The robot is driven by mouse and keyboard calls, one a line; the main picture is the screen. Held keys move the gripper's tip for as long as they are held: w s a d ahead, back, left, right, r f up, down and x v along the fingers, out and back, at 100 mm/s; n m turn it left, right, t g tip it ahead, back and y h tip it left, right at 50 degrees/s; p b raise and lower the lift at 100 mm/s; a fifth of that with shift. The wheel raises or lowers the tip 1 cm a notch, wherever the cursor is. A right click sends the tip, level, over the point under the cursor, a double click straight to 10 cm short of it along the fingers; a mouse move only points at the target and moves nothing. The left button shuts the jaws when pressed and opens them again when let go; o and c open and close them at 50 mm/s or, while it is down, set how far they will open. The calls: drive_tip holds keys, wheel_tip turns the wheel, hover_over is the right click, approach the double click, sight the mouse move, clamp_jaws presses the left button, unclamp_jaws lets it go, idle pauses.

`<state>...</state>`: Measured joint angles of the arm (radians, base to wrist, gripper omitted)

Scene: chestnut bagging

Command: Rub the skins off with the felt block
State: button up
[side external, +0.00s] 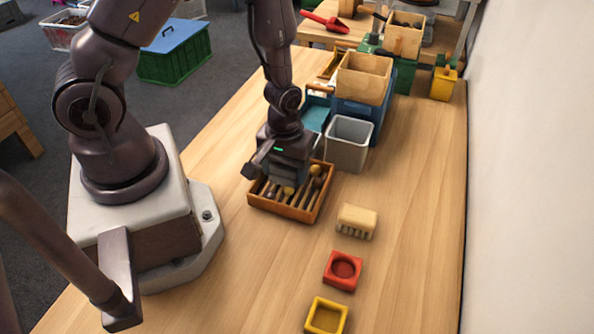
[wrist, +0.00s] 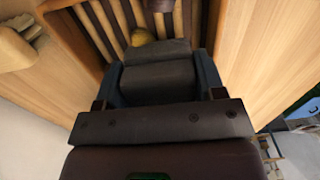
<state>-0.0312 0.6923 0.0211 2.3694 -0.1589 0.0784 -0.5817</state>
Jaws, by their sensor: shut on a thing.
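A wooden tray with slats (side external: 279,212) sits on the table below my gripper. Several rounded chestnuts (side external: 288,191), some yellowish and some brown, lie on its slats. My gripper (side external: 287,178) is over the far left part of the tray, pointing down. In the wrist view my gripper (wrist: 160,78) is shut on a dark grey block, the felt block (wrist: 156,76), between its two fingers. One yellowish chestnut (wrist: 142,36) shows just beyond the block, over the slats (wrist: 107,28). Whether the block touches a chestnut is hidden.
A cream brush-like block (side external: 357,219), a red holder with a round recess (side external: 342,271) and a yellow square dish (side external: 326,317) stand to the tray's right and front. A grey bin (side external: 348,143) and a wooden box (side external: 363,78) stand behind. The table's right side is clear.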

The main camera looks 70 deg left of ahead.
drive_tip(key=shift+s+a, duration=0.4)
drive_tip(key=shift+a, duration=0.15)
drive_tip(key=shift+w+a, duration=0.3)
drive_tip(key=shift+w, duration=0.05)
drive_tip(key=shift+w+a, duration=0.5)
drive_tip(key=shift+w+a+r, duration=0.15)
drive_tip(key=shift+r, duration=0.15)
wheel_tip(320, 180, up, 7)
